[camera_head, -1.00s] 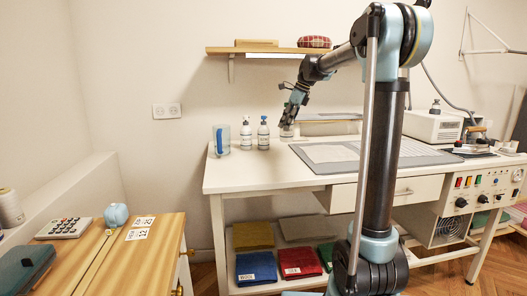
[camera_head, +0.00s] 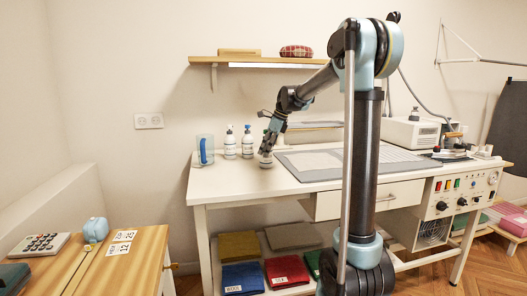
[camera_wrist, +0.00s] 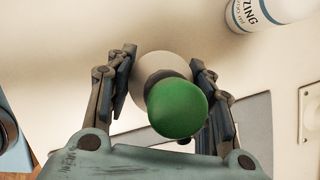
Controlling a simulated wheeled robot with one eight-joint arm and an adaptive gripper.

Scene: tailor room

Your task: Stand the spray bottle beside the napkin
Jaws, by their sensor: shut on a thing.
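My gripper (camera_head: 268,149) is over the left part of the white worktable (camera_head: 235,187), pointing down. It is shut on a white bottle (camera_head: 265,161) with a rounded green top, which fills the middle of the wrist view (camera_wrist: 178,108). The fingers are on both sides of it. I cannot tell whether its base touches the table. I cannot make out which thing is the napkin.
A grey mat (camera_head: 295,167) lies right of the held bottle. The table's front left is bare. Folded cloths, including a blue one (camera_head: 242,279), lie on the lower shelf. A wall shelf (camera_head: 235,60) hangs above.

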